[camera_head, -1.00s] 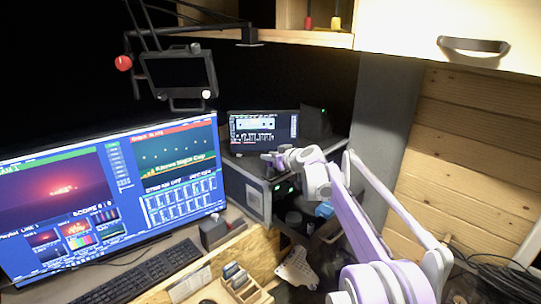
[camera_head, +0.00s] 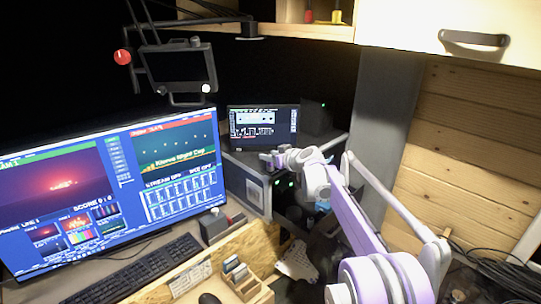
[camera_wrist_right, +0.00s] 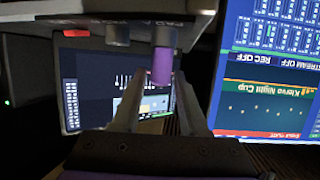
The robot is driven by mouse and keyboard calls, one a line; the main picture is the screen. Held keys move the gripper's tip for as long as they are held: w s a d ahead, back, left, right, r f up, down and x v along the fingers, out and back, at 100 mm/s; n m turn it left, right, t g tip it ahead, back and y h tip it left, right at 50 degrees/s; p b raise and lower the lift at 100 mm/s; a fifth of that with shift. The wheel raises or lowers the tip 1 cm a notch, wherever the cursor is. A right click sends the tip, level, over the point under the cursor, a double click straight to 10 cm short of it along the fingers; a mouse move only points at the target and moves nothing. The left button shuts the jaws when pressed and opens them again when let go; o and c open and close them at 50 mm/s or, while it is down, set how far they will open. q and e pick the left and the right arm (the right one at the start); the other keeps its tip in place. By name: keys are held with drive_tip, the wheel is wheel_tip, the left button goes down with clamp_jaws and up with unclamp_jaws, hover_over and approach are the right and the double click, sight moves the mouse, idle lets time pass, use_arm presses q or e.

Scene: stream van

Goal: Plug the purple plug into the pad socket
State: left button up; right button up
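A purple plug (camera_wrist_right: 163,62) shows in the right wrist view, with its end reaching between the two fingers of my right gripper (camera_wrist_right: 161,78). The fingers stand apart with a thin gap on each side of the plug; I cannot tell whether they touch it. In the head view my right gripper (camera_head: 268,158) is low in front of the small screen (camera_head: 264,128), at the top of the grey equipment box (camera_head: 246,188). The plug is too small to make out there. My left gripper is not in view.
A lamp arm with a device (camera_head: 175,70) hangs above.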

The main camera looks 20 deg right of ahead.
drive_tip(key=shift+o, duration=1.1)
drive_tip(key=shift+s, duration=0.1)
drive_tip(key=v, duration=1)
drive_tip(key=shift+s, duration=0.35)
drive_tip(key=shift+r, duration=0.1)
